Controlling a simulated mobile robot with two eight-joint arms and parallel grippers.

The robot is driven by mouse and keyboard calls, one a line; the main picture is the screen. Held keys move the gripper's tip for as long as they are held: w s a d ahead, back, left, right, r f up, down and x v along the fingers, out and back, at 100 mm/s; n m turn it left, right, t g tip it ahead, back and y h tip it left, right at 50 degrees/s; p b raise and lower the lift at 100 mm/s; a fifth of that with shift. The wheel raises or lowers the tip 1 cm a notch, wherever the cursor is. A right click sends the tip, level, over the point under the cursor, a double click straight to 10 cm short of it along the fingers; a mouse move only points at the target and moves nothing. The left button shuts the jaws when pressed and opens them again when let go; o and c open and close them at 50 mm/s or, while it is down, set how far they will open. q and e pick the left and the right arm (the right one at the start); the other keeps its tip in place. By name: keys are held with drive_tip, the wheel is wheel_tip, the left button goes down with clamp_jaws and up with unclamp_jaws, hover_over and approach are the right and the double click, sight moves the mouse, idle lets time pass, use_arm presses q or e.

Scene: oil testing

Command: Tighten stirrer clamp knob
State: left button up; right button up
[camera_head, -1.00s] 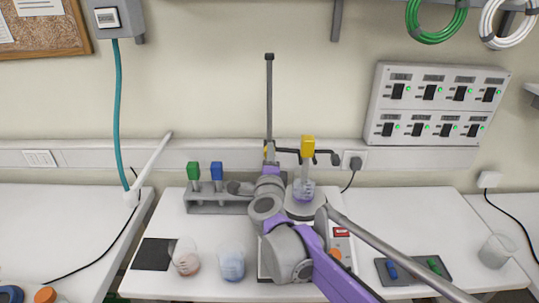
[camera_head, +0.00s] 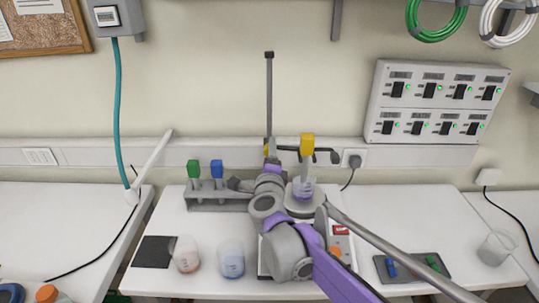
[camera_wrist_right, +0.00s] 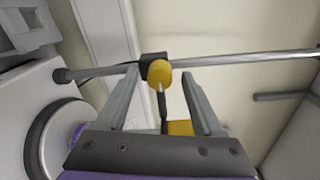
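The yellow clamp knob (camera_wrist_right: 160,73) sits on a dark clamp (camera_wrist_right: 153,58) on the metal stand rod (camera_wrist_right: 235,64). My right gripper (camera_wrist_right: 159,78) is open, with one finger on each side of the knob and gaps to both fingers. In the head view the upright rod (camera_head: 269,95) rises behind my right arm, which hides most of the clamp area. The yellow-topped stirrer (camera_head: 307,144) hangs on the side arm above a beaker (camera_head: 303,188) on a round plate. My left gripper is not in view.
A rack (camera_head: 218,203) with green- and blue-topped items stands left of my arm. Two beakers, one reddish (camera_head: 187,258) and one blue (camera_head: 232,262), stand in front. A dark tray (camera_head: 407,268) and an empty beaker (camera_head: 494,250) are at right. A switch panel (camera_head: 436,105) hangs behind.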

drive_tip(key=s+b, duration=0.1)
drive_tip(key=s, duration=0.9)
drive_tip(key=shift+s+r, duration=0.2)
drive_tip(key=shift+s, duration=0.2)
drive_tip(key=s+d+f+n+g+p, duration=0.1)
drive_tip(key=s+d+f+n+g, duration=0.5)
drive_tip(key=s+d+f+n, duration=0.3)
drive_tip(key=s+d+f+n+g+p, duration=0.1)
drive_tip(key=s+d+f+n+g, duration=0.5)
drive_tip(key=s+f+n, duration=0.5)
drive_tip(key=s+d+f, duration=0.2)
drive_tip(key=s+f, duration=0.1)
drive_tip(key=s, duration=0.3)
drive_tip(key=shift+d+f+p, duration=0.25)
drive_tip(key=shift+d+p, duration=0.05)
drive_tip(key=shift+d, duration=0.05)
